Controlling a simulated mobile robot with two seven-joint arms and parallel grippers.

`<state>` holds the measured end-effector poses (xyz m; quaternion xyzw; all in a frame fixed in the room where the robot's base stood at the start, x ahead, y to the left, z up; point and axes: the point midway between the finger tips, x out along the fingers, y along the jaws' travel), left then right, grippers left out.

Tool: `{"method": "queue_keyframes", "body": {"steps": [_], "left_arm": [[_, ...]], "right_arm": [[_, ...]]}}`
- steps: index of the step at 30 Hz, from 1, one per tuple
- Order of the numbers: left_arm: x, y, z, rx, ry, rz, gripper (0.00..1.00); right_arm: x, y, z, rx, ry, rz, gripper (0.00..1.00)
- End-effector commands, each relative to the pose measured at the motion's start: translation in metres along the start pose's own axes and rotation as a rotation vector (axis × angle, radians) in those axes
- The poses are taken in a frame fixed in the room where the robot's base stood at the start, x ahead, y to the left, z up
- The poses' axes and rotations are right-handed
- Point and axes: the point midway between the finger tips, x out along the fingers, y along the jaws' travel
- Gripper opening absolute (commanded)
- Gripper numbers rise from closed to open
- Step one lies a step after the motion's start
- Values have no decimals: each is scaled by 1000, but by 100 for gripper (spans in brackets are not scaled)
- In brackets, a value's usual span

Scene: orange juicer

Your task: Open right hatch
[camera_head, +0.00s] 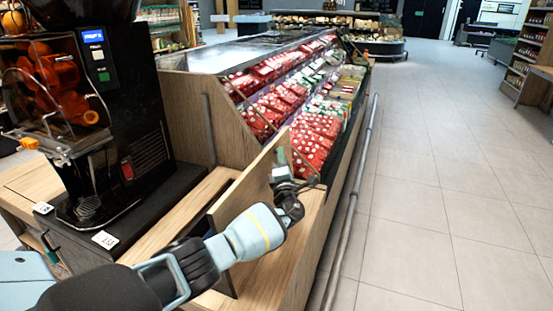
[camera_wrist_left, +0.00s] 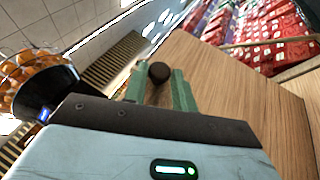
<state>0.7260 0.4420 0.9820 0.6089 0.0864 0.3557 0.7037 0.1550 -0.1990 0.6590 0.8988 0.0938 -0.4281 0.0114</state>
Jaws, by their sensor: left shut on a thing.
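The right hatch is a wooden panel (camera_head: 240,192) standing tilted up out of the counter to the right of the juicer. In the left wrist view its wooden face (camera_wrist_left: 235,95) fills the right side. A round dark knob (camera_wrist_left: 158,72) sits between the green fingers of my left gripper (camera_wrist_left: 157,88), which is shut on it. In the head view my left gripper (camera_head: 281,165) is at the panel's upper right end, and the arm hides part of the panel. My right gripper is not in view.
The black juicer (camera_head: 125,120) with oranges stands at the left on a dark base. Behind the panel is a display case with red packages (camera_head: 280,103). A metal rail (camera_head: 348,215) runs along the counter's right side. The tiled floor (camera_head: 440,190) beyond it is clear.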

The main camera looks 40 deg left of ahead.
Motion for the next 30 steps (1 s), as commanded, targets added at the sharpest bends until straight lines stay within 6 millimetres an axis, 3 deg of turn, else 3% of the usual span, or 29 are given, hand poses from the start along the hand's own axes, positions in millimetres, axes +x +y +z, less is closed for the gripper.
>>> {"method": "queue_keyframes", "body": {"steps": [11,12,17,26,30], "left_arm": [[0,2,2,2,-3,4,0],[0,2,2,2,-3,4,28],[0,1,2,3,-2,3,47],[-2,0,1,3,-2,1,47],[-12,2,2,2,-4,1,47]], "right_arm": [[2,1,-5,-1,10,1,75],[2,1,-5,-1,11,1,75],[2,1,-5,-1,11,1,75],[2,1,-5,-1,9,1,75],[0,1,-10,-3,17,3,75]]}}
